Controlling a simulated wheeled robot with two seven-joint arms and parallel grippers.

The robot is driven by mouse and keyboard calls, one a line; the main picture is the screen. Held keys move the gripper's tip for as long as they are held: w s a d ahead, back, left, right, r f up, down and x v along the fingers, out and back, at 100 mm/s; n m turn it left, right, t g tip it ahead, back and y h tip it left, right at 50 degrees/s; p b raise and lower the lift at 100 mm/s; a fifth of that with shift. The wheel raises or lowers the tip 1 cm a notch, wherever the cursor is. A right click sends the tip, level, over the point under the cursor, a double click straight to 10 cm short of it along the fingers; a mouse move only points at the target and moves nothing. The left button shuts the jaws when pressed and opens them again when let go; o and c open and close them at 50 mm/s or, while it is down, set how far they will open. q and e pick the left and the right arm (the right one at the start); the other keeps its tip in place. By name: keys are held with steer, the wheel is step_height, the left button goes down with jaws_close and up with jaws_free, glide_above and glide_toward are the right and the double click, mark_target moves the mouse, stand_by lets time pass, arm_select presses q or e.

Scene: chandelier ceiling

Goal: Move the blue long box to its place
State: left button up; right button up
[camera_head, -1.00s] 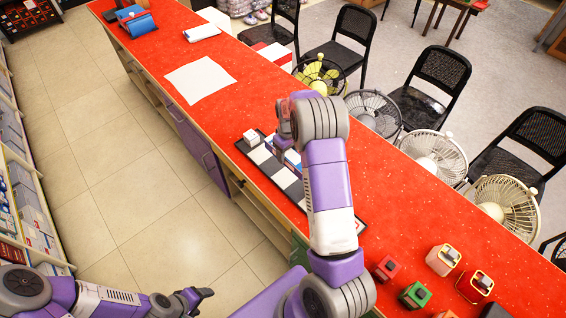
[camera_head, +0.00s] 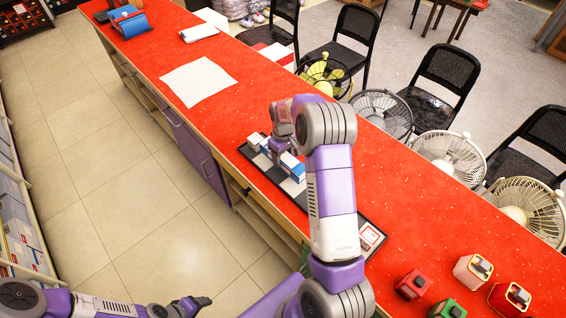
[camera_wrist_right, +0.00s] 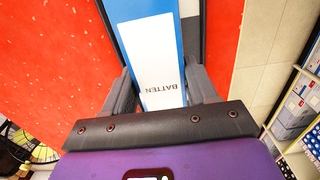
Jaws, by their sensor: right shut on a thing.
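My right forearm hides part of the tray. My left gripper (camera_head: 191,305) is low over the floor, far from the box; its jaw opening is unclear.
A small white box (camera_head: 255,140) stands at the tray's far end. A red-and-white card (camera_head: 371,237) lies near its near end. Red blocks (camera_head: 413,285) and a green block (camera_head: 447,309) stand nearer. Fans (camera_head: 447,157) line the right edge. A white sheet (camera_head: 198,81) lies farther back.

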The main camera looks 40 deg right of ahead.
mark_target(283, 162)
steer(key=shift+f, duration=1.8)
steer(key=shift+f+b, duration=0.1)
steer(key=shift+b, duration=0.2)
steer(key=o, duration=1.1)
steer(key=shift+o, duration=0.2)
step_height(283, 162, up, 12)
steer(key=shift+r+p, duration=0.15)
steer(key=shift+p, duration=0.65)
